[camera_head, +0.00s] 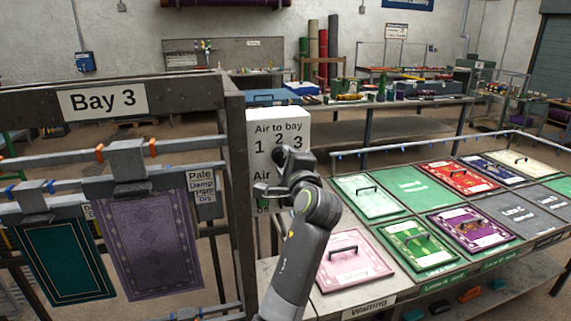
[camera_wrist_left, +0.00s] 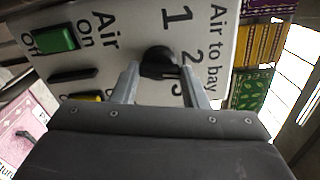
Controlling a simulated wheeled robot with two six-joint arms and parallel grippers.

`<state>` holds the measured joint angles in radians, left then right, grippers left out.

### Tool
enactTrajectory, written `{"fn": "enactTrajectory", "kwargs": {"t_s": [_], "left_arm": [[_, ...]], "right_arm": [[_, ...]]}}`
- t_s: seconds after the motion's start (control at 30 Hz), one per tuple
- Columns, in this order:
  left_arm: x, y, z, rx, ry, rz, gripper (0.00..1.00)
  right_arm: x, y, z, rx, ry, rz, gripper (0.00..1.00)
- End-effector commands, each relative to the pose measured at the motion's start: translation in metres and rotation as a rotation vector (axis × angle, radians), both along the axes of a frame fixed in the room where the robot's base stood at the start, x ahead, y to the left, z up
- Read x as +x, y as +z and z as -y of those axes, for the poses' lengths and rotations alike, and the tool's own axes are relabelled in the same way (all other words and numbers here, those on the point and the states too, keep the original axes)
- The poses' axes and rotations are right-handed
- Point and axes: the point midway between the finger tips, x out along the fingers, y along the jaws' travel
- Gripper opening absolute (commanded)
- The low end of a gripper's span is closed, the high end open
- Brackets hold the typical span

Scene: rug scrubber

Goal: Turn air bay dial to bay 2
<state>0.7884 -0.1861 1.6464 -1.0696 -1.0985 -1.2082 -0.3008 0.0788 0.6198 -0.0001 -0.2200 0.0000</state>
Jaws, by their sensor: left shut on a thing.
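The air bay dial (camera_wrist_left: 157,60) is a black knob on a white panel (camera_wrist_left: 125,25) marked "Air to bay" with 1, 2 and 3. In the wrist view, my left gripper (camera_wrist_left: 161,74) has one finger on each side of the dial and is shut on it. A finger partly covers the 3. I cannot tell clearly which number the dial points at. In the head view, the panel (camera_head: 262,120) stands right of the Bay 3 frame, and my left gripper (camera_head: 290,160) hides most of the dial.
A green air switch (camera_wrist_left: 55,38) sits on the same panel, beside "On" and "Off". The Bay 3 frame (camera_head: 240,200) with hanging rugs stands close on the left. A table with colored lidded trays (camera_head: 365,265) is on the right.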

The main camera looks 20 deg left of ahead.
Motion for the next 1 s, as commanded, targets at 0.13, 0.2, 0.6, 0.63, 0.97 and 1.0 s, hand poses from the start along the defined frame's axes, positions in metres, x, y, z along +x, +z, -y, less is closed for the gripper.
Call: {"fn": "enactTrajectory", "kwargs": {"t_s": [0.13, 0.2, 0.6, 0.63, 0.97, 1.0], "left_arm": [[-0.0001, 0.0002, -0.0004, -0.078, 0.001, 0.055, 0.17], [-0.0001, 0.0003, -0.0003, -0.107, 0.0, 0.075, 0.17], [-0.0001, 0.0008, -0.0005, -0.187, 0.0, 0.129, 0.17], [-0.0001, 0.0009, -0.0005, -0.188, 0.0, 0.129, 0.17], [-0.0001, 0.0011, -0.0005, -0.189, -0.001, 0.13, 0.17], [-0.0001, 0.0011, -0.0005, -0.188, 0.0, 0.129, 0.44]], "right_arm": [[0.0004, -0.003, -0.0001, 0.0, 0.0, 0.001, 0.42], [0.0005, -0.0038, 0.0, 0.0, 0.0, 0.001, 0.42], [0.001, -0.0056, 0.0, 0.0, 0.0, 0.001, 0.42], [0.001, -0.0056, 0.0, 0.0, 0.0, 0.001, 0.42], [0.0011, -0.0056, 0.0002, 0.0, 0.0, 0.002, 0.42], [0.0011, -0.0056, 0.0002, 0.0, 0.0, 0.002, 0.42]]}}
